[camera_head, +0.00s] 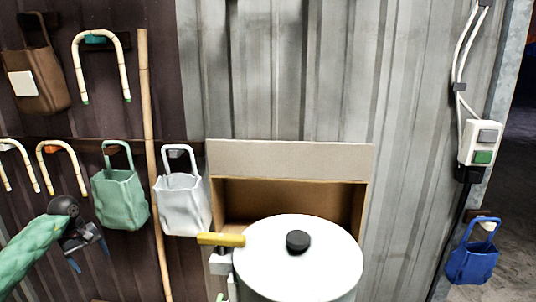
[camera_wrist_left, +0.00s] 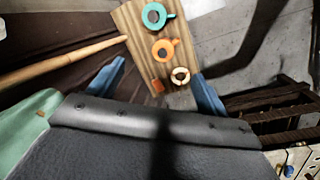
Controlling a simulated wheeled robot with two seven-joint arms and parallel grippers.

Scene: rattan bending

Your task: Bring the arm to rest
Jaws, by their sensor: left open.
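My left arm (camera_head: 32,246), in a green sleeve, comes in from the lower left of the head view. My left gripper (camera_head: 88,262) has blue fingertips, spread apart with nothing between them. It hangs below the bags, in front of the dark wall, apart from the bent canes. In the left wrist view the two blue fingers (camera_wrist_left: 158,84) stand wide apart, with a wooden board beyond them. My right gripper is in neither view.
Bent canes (camera_head: 124,66) and a green bag (camera_head: 120,200) hang near my gripper. A straight pole (camera_head: 150,150) leans beside a white bag (camera_head: 183,203). A white drum (camera_head: 300,265) stands before an open box (camera_head: 290,160). The wooden board (camera_wrist_left: 130,25) carries coloured rings.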

